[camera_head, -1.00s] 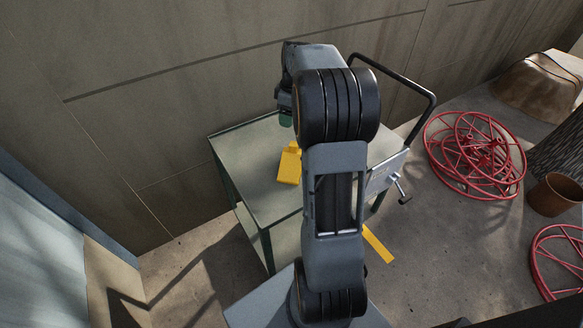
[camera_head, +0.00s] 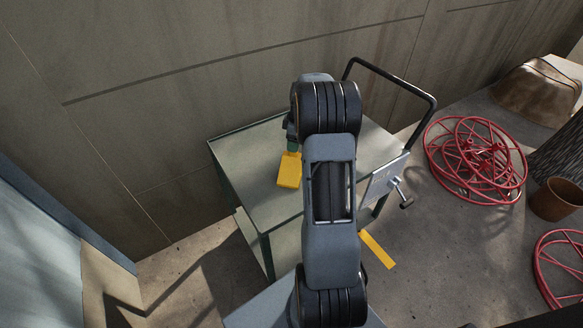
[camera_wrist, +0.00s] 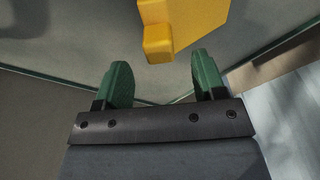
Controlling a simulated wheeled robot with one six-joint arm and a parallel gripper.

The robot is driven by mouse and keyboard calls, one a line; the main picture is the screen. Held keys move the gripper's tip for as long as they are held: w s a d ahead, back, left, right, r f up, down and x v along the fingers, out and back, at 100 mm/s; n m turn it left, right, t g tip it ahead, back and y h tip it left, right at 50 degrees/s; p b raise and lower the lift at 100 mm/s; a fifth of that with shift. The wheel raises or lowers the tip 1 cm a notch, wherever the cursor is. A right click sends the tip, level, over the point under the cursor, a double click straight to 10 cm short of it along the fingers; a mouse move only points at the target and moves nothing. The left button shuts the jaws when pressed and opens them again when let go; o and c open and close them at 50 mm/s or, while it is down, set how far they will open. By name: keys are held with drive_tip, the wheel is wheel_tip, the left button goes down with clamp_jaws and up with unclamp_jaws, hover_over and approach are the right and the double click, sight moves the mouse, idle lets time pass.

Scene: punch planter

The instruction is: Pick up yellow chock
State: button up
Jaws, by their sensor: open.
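In the wrist view the chock (camera_wrist: 190,22) is at the top of the picture, with a small block-shaped end pointing toward my gripper. My gripper (camera_wrist: 160,82) is open and empty, its two green fingers apart. The chock's small end lies just ahead of the gap between the fingertips, and I see no contact. In the head view my gripper (camera_head: 292,140) is at the chock's far end, partly hidden by my arm.
The cart has a black push handle (camera_head: 410,84) and a grey plate with a crank (camera_head: 384,181) on its right side. Red wheels (camera_head: 475,160) and a brown pot (camera_head: 557,198) stand on the floor at right. A wall runs behind the cart. A yellow strip (camera_head: 377,249) lies on the floor.

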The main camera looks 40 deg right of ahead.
sight(291, 166)
drive_tip(key=f, duration=0.4)
drive_tip(key=shift+w+a, duration=0.15)
drive_tip(key=shift+w, duration=0.1)
clamp_jaws()
idle(0.4)
